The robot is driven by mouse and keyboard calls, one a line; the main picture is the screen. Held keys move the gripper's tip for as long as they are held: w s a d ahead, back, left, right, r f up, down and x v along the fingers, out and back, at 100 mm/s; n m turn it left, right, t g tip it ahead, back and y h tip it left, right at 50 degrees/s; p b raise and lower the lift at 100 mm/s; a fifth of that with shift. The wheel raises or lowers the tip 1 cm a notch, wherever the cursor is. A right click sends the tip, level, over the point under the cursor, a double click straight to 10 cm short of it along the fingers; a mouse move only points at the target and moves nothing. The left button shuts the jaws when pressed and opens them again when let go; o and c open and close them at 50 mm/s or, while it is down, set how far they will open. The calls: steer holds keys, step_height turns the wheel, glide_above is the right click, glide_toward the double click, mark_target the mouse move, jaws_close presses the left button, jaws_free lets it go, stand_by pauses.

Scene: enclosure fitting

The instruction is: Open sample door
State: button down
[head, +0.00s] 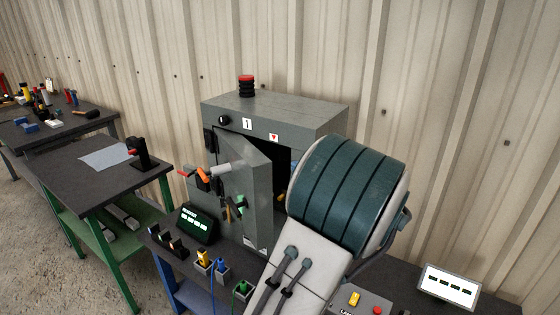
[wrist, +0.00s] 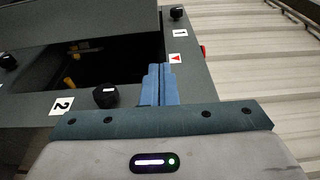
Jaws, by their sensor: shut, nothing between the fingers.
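The grey enclosure (head: 325,115) stands against the wall, with labels and a black knob on its front. Its sample door (head: 258,170) stands partly open, swung out to the left of a dark opening (head: 283,165). In the wrist view the door (wrist: 80,18) is at the upper left, with the dark opening (wrist: 120,65) beside it and something yellow inside. My gripper (wrist: 158,78) has its blue fingers together and empty, at the edge of the opening near the red triangle label (wrist: 177,59). The gripper is hidden behind my arm in the head view.
A round black knob (wrist: 106,95) is close to the fingers. A dark readout (head: 197,224) and small holders stand on the bench before the enclosure. A white-screened display (head: 449,286) is at the lower right. Another table (head: 95,170) stands at left.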

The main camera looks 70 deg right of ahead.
steer(key=p+x, duration=0.2)
steer(key=x, duration=0.8)
steer(key=shift+a+f, duration=0.1)
steer(key=shift+a, duration=0.1)
